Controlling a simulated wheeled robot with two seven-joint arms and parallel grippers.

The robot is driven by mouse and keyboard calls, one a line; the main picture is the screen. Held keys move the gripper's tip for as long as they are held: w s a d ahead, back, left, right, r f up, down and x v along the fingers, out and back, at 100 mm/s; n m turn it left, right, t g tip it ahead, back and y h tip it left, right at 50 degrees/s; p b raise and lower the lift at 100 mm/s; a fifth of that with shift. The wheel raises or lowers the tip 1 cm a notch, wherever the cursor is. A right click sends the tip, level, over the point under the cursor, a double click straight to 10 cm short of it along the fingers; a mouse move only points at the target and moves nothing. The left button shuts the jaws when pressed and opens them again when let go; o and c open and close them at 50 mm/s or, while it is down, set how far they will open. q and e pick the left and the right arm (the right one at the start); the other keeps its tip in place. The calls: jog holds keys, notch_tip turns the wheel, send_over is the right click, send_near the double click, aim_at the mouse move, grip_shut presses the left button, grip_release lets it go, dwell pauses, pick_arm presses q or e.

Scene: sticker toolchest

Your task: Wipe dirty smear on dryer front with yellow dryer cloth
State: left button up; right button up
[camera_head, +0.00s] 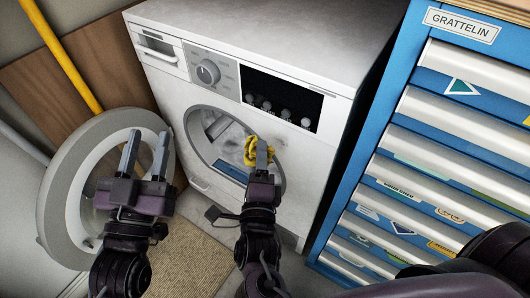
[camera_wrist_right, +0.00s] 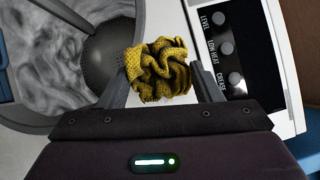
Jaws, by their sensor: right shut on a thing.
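The yellow cloth (camera_head: 257,151) is a crumpled bunch between the fingers of my right gripper (camera_head: 261,160). In the right wrist view the cloth (camera_wrist_right: 158,68) sits between the two fingertips of my right gripper (camera_wrist_right: 158,85). It is in front of the white dryer (camera_head: 310,150), by the right rim of the round drum opening (camera_head: 205,125). I cannot tell whether it touches the front. Grey smudges (camera_head: 232,130) show around the upper part of the opening; the area behind the cloth is hidden. My left gripper (camera_head: 146,155) is open and empty, in front of the open round door.
The grey round dryer door (camera_head: 55,200) hangs open at the left. A blue drawer cabinet (camera_head: 375,135) stands close on the right. A yellow pole (camera_head: 62,55) leans at the upper left. A beige mat (camera_head: 200,262) lies on the floor.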

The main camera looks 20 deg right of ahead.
jog(key=shift+s+a+f, duration=0.15)
jog(key=shift+s+a, duration=0.55)
jog(key=shift+a, duration=0.25)
jog(key=shift+s+a, duration=0.9)
jog(key=shift+a, duration=0.3)
